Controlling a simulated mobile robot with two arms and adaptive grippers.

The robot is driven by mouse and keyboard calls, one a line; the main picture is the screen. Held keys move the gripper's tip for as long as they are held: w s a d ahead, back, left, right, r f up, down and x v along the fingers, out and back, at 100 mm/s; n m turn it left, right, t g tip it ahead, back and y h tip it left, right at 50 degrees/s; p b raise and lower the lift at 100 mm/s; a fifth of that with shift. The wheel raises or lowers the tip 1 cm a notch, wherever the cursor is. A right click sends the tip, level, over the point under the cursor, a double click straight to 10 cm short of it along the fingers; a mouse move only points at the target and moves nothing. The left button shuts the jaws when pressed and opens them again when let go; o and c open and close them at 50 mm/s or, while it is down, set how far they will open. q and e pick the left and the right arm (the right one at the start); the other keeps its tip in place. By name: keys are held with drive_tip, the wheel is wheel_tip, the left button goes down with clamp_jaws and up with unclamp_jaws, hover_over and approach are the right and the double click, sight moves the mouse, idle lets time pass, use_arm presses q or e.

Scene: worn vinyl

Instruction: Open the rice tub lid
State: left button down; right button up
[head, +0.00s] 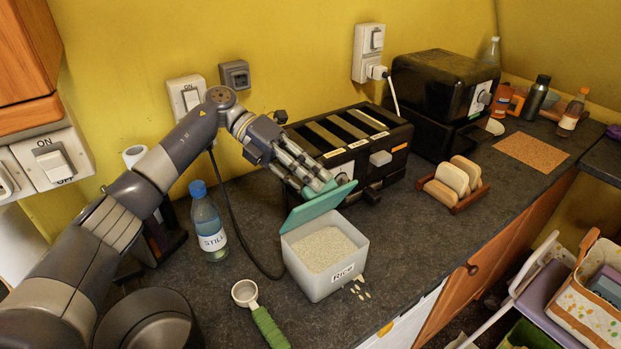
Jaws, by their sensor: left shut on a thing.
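The rice tub (319,277) is a white square box labelled "RICE", standing on the dark worktop and full of rice. Its teal lid (309,212) is tilted up along the tub's back edge, so the rice shows. My left gripper (325,184) comes in from the upper left and is shut at the lid's raised upper edge. The fingers hide part of that edge. My right gripper is not in view.
A "STILL" water bottle (208,226) stands left of the tub. A scoop with a green handle (262,318) lies in front. A black toaster (352,145) is behind, and a toast rack (455,184) stands right.

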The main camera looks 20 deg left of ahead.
use_arm(q)
drive_tip(key=shift+r, duration=0.1)
idle(0.3)
drive_tip(key=c, duration=1.4)
unclamp_jaws()
drive_tip(key=shift+o, duration=0.2)
wheel_tip(320, 180, up, 10)
